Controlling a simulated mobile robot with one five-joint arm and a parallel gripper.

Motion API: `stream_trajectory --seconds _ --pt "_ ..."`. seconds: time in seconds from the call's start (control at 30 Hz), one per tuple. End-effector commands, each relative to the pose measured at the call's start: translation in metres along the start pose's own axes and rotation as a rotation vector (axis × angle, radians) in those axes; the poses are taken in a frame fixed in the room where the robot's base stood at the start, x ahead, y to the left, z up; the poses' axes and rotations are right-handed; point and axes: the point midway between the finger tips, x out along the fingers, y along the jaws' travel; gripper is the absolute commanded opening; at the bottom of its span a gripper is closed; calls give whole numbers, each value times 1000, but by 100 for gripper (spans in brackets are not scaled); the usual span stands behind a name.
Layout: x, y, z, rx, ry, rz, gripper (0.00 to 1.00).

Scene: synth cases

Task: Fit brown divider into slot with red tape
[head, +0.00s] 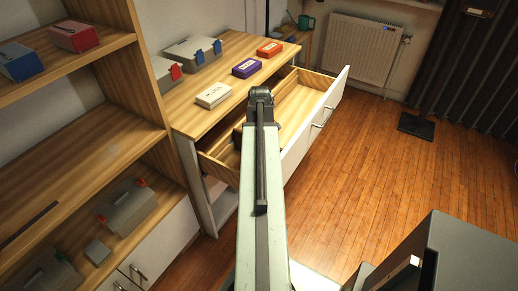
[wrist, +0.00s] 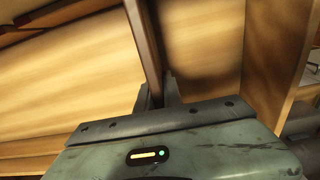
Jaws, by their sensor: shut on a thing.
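My gripper (wrist: 155,95) is shut on the brown divider (wrist: 146,45), a thin dark brown strip that runs up from between the fingers in the wrist view. In the head view my gripper (head: 261,95) is over the open drawer (head: 303,103), and my arm hides the middle of the drawer. Pale wooden drawer surfaces (wrist: 205,30) lie around the divider in the wrist view. I cannot tell whether it touches them or sits in a slot.
On the cabinet top stand a white box (head: 213,95), a purple box (head: 247,68), an orange box (head: 269,49) and a grey case (head: 193,50). A shelf unit (head: 140,60) is at left. A dark strip (head: 28,226) lies on its lower shelf. The floor (head: 370,180) at right is mostly clear.

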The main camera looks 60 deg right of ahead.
Motion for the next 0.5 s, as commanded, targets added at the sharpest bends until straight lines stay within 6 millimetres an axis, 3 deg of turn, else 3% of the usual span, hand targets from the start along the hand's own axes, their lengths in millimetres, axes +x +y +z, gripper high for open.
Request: stream_trajectory --seconds 0.27,0.5 --pt "-28 0 0 -1 0 0 0" --pt "-68 0 -1 -1 0 0 0"
